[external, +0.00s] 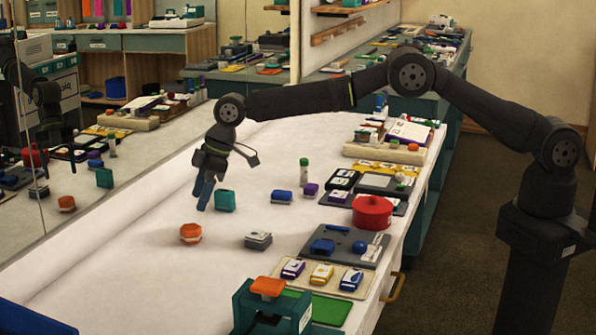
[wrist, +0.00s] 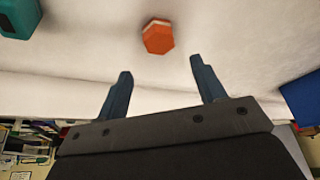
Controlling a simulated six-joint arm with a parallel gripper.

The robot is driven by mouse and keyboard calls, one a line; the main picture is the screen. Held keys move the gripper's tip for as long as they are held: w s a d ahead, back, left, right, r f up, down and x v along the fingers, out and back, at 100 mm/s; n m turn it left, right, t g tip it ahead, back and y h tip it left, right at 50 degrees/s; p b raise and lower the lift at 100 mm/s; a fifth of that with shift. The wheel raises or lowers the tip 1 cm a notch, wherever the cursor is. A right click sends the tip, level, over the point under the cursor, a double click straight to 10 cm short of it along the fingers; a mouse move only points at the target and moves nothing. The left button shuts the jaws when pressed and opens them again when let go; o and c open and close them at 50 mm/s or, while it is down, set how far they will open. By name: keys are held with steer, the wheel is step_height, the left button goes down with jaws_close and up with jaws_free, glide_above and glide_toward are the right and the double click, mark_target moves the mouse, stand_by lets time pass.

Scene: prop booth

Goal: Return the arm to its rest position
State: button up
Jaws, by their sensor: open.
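My gripper (external: 204,194) hangs over the white table (external: 130,285), fingers pointing down, just left of a teal block (external: 225,200). In the wrist view my gripper (wrist: 158,82) has its two blue fingers wide apart with nothing between them. An orange octagonal piece (external: 191,233) lies on the table below and slightly left of the gripper in the external view. It also shows beyond the fingertips in the wrist view (wrist: 158,37). My arm is stretched out across the table from its base at the right.
A grey block (external: 258,240), a blue-and-white block (external: 281,197), and a green-topped bottle (external: 304,172) stand on the table. A red round pot (external: 372,212) and several trays line the right edge. A mirror (external: 100,130) stands along the left.

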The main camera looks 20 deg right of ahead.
mark_target(190, 227)
steer(key=x, duration=0.9)
steer(key=shift+f, duration=0.45)
step_height(190, 227, up, 5)
steer(key=shift+w+d+r, duration=0.1)
steer(key=shift+d, duration=0.05)
steer(key=w+d+r, duration=0.6)
steer(key=d, duration=0.3)
steer(key=w+d+m, duration=0.2)
steer(key=w+d, duration=0.9)
steer(key=d, duration=0.2)
steer(key=w+d+m+t, duration=0.1)
steer(key=w+d+m, duration=0.1)
steer(key=w+d, duration=0.9)
steer(key=d, duration=0.3)
steer(key=shift+d+t+h, duration=0.15)
steer(key=shift+t+h, duration=0.15)
steer(key=shift+o, duration=0.5)
steer(key=shift+r, duration=0.1)
